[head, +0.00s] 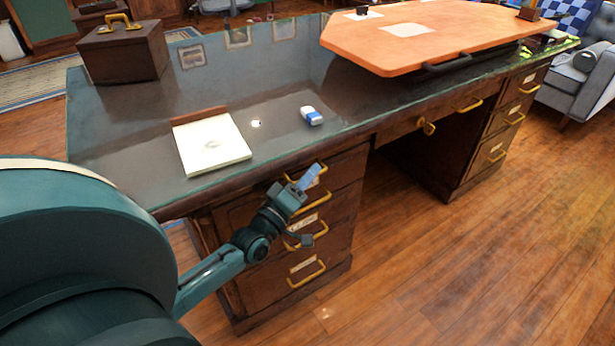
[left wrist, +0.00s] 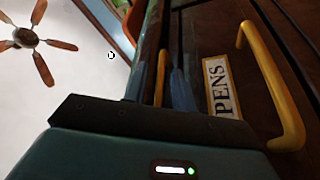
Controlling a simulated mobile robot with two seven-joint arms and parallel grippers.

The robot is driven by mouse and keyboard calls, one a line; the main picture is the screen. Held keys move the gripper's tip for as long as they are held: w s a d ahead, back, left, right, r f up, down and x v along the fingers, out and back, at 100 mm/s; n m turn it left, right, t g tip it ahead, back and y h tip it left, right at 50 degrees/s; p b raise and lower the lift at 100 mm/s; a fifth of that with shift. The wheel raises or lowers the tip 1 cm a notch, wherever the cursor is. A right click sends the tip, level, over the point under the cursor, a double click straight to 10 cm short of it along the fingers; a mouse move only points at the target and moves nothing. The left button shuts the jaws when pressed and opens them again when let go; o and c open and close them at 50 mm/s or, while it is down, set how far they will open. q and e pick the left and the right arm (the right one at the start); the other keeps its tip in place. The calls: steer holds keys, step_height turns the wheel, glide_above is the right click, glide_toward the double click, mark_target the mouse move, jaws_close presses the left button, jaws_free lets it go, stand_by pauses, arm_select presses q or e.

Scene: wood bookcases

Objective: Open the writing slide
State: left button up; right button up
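The desk (head: 262,45) is dark wood with a glass top. Its near-left pedestal has several drawers with yellow handles. A yellow pull (head: 320,169) sits just under the top's edge, probably on the writing slide, whose own board I cannot make out clearly. In the left wrist view a narrow yellow bar (left wrist: 161,76) shows beside a bluish finger, near the desk edge. My left gripper (head: 307,179) is at the upper front of this pedestal, by the pull; contact and finger gap are unclear. My right gripper is not in view.
A cream pad (head: 210,145) and a blue-white eraser (head: 312,116) lie on the desktop. A brown box (head: 122,52) stands at its left, an orange board (head: 430,35) at its right. The wood floor (head: 430,260) in front is clear. A grey armchair (head: 580,80) stands right.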

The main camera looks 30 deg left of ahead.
arm_select(q)
jaws_close()
steer(key=shift+d, duration=0.15)
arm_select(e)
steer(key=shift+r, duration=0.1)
